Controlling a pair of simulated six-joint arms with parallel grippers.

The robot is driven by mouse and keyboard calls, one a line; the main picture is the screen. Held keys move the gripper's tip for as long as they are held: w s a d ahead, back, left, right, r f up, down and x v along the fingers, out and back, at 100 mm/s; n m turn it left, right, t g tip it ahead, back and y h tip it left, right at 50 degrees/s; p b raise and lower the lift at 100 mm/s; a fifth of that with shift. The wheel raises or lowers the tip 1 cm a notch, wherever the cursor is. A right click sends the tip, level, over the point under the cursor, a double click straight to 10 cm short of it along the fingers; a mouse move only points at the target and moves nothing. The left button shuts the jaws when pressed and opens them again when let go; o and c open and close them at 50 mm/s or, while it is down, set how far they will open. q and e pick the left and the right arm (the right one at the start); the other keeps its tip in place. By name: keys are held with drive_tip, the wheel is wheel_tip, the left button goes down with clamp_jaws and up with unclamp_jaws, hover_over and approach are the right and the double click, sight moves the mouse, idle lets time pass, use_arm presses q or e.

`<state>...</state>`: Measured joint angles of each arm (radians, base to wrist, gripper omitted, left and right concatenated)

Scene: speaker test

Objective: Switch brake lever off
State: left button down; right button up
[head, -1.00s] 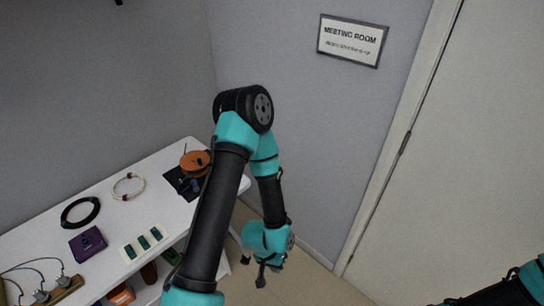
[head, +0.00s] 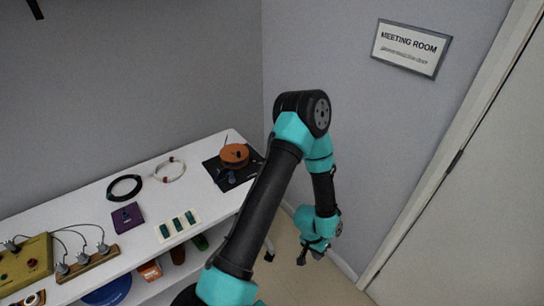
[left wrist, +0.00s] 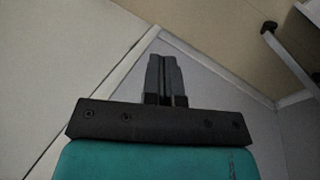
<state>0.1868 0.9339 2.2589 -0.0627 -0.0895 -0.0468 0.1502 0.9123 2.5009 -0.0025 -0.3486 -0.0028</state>
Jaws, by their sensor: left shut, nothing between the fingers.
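An orange round reel-like device (head: 234,153) stands on a dark mat (head: 212,168) at the far right end of the white table (head: 95,203). A thin rod rises by it; I cannot tell whether this is the brake lever. My left gripper (head: 310,256) hangs beyond the table's right end, over the floor, apart from the device. In the left wrist view its two grey fingers (left wrist: 163,75) are together with nothing between them. My right gripper is not in view.
The table also holds a purple box (head: 127,217), a panel with green switches (head: 178,224), a black ring (head: 124,188), a pale ring (head: 169,170), a plug strip (head: 88,262) and a yellowish box (head: 25,268). The lower shelf holds several items. Open floor lies right of the table.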

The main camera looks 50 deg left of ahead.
use_arm(q)
drive_tip(key=w+a+r+m+g+y, duration=0.2)
drive_tip(key=w+a+r, duration=0.1)
drive_tip(key=w+a, duration=1.65)
drive_tip(key=w+a+r+n+g+y, duration=0.1)
drive_tip(key=w+a+r+g+y, duration=0.1)
drive_tip(key=a+r, duration=1.7)
drive_tip(key=shift+w+a+g, duration=0.4)
drive_tip(key=shift+w+a, duration=0.3)
drive_tip(key=shift+a, duration=0.3)
drive_tip(key=shift+s+f, duration=1.3)
drive_tip(key=shift+f, duration=0.2)
drive_tip(key=shift+s+f, duration=1.25)
drive_tip(key=shift+f, duration=0.3)
drive_tip(key=shift+s+f, duration=1.3)
drive_tip(key=shift+f, duration=0.2)
